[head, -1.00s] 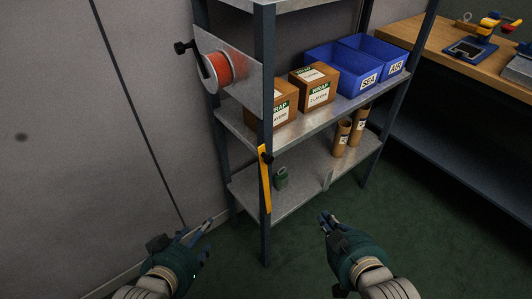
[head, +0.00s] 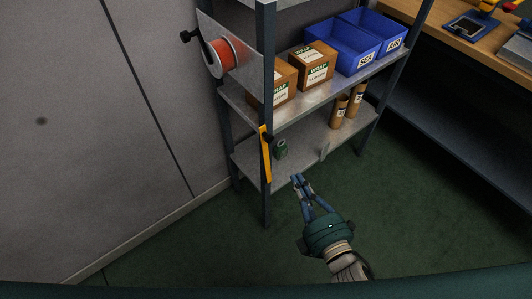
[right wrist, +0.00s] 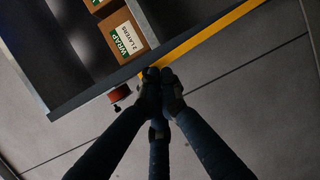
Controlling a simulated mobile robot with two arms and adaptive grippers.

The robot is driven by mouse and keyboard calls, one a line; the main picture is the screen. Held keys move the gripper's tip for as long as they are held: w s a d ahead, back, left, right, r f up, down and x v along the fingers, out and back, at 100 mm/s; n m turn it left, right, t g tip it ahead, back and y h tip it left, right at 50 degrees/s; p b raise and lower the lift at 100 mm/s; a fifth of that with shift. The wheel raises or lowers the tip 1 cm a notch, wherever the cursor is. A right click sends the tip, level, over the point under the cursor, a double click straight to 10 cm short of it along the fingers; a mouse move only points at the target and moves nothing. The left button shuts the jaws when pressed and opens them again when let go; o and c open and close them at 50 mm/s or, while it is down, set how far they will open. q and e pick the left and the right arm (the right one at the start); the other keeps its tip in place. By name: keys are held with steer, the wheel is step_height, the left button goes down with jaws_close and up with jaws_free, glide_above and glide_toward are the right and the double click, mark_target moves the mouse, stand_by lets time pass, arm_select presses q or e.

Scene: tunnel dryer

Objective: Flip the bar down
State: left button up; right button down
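The yellow bar (head: 265,155) hangs nearly upright along the near front post of the grey shelf rack, with a black knob near its upper part. In the right wrist view the yellow bar (right wrist: 215,30) runs diagonally, beyond the fingertips. My right gripper (head: 297,180) is low and to the right of the bar in the head view, pointing at the rack. Its fingers are drawn together with nothing seen between them, and it looks apart from the bar. In the right wrist view the gripper's fingertips (right wrist: 160,76) nearly touch each other. My left gripper is out of view.
Above are wrap boxes (head: 314,66), blue bins (head: 342,44) and a red reel (head: 225,57). A workbench (head: 450,22) stands right. The floor before the rack is clear.

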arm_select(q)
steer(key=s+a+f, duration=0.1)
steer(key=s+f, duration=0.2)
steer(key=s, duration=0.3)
arm_select(e)
steer(key=s+a+n+y, duration=0.3)
steer(key=a+n+y, duration=0.1)
steer(key=a+n, duration=0.1)
steer(key=shift+s+a+r, duration=0.2)
steer(key=shift+a+r, duration=0.15)
steer(key=shift+a, duration=0.1)
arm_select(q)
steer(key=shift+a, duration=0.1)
arm_select(e)
steer(key=shift+w, duration=0.1)
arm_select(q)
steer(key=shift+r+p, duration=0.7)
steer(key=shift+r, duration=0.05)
arm_select(e)
steer(key=w+a+r, duration=0.1)
steer(key=w+a, duration=0.1)
steer(key=w, duration=0.9)
steer(key=shift+w+a, duration=0.15)
steer(key=shift+a, duration=0.05)
steer(key=shift+r, duration=0.1)
